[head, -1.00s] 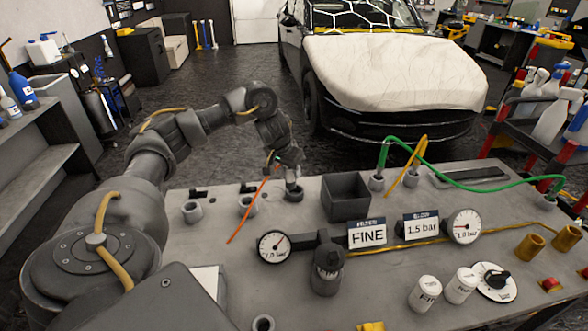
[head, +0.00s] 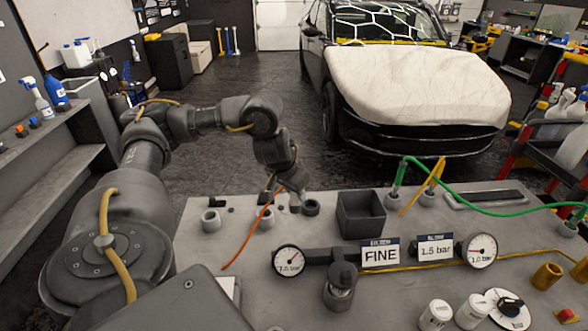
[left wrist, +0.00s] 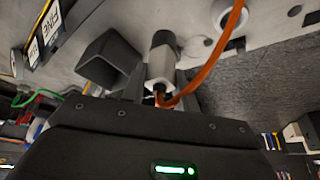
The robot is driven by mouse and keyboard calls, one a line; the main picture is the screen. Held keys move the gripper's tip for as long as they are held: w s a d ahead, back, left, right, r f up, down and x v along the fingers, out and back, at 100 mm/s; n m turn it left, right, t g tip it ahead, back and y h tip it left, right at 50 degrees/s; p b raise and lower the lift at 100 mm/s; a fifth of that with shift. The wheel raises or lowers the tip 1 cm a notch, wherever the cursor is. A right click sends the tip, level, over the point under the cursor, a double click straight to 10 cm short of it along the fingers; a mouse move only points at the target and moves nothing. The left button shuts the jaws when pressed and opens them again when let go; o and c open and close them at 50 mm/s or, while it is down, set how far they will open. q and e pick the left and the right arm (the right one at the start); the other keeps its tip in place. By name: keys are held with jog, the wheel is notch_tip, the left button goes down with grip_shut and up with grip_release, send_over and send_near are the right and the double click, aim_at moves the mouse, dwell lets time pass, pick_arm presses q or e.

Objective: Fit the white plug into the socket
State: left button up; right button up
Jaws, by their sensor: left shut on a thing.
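My left gripper (head: 297,206) is shut on the white plug (left wrist: 160,64), which shows in the left wrist view with an orange cable (left wrist: 205,72) at its near end. In the head view the plug is hidden by the gripper, and the cable hangs down to the left. A dark ring-shaped socket (head: 311,208) is on the bench, just right of the fingertips. In the left wrist view a dark round part (left wrist: 162,38) shows at the plug's far end; I cannot tell whether plug and socket touch. My right gripper is out of view.
Two lighter ring sockets (head: 210,221) and (head: 265,219) stand left of the dark one. A dark open box (head: 360,214) stands close on its right. Gauges, a FINE sign (head: 381,255) and green and yellow hoses are farther right.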

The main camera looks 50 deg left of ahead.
pick_arm(q)
jog(key=d+r+m+b, duration=0.2)
jog(key=d+r, duration=0.1)
jog(key=d, duration=0.8)
jog(key=d+r+m+h+b, duration=0.1)
jog(key=d+r, duration=0.3)
jog(key=d, duration=0.8)
jog(key=shift+d+r+m+h+b, duration=0.15)
jog(key=shift+d+m+h+b, duration=0.15)
jog(key=shift+m+b, duration=0.4)
